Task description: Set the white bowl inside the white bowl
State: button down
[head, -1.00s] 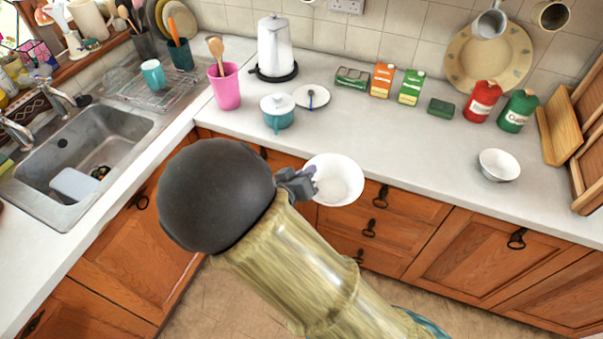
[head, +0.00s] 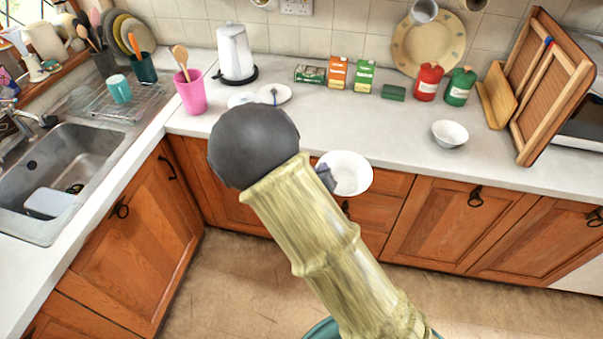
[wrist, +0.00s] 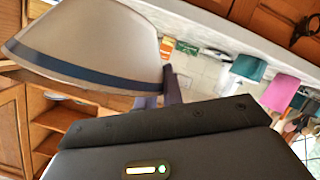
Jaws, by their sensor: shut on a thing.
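One white bowl (head: 348,172) is held by its left rim in my gripper (head: 326,178), with its hollow facing up toward the head camera. In the head view it overlaps the counter's front edge and the drawers. The fingers are mostly hidden behind my arm there. In the wrist view the held bowl (wrist: 90,45) fills the upper left, its outside pale with a dark band by the rim, and my gripper's fingers (wrist: 172,88) are shut on its edge. The other white bowl (head: 450,133) stands upright and empty on the counter, to the right and farther back.
A red canister (head: 428,82) and a green canister (head: 460,86) stand behind the counter bowl. Wooden boards (head: 545,85) lean to its right. A saucer (head: 274,94) and a kettle (head: 235,55) are farther left. Counter between the two bowls is clear.

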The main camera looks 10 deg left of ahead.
aim_at(359, 182)
jog(key=shift+n+y, duration=0.4)
jog(key=shift+y, duration=0.1)
jog(key=w+d+f, duration=0.1)
jog(key=d+f, duration=0.1)
jog(key=d, duration=0.1)
jog(key=w+d+f, duration=0.1)
jog(key=d+f, duration=0.1)
jog(key=d, duration=0.2)
jog(key=d+f, duration=0.2)
jog(key=d, duration=0.2)
jog(key=shift+w+d+f, duration=0.1)
jog(key=shift+w, duration=0.3)
jog(key=s+d+f+n+y, duration=0.1)
jog(key=s+d+f, duration=0.2)
jog(key=d+f, duration=0.4)
jog(key=shift+d, duration=0.6)
jog(key=shift+w+f, duration=0.15)
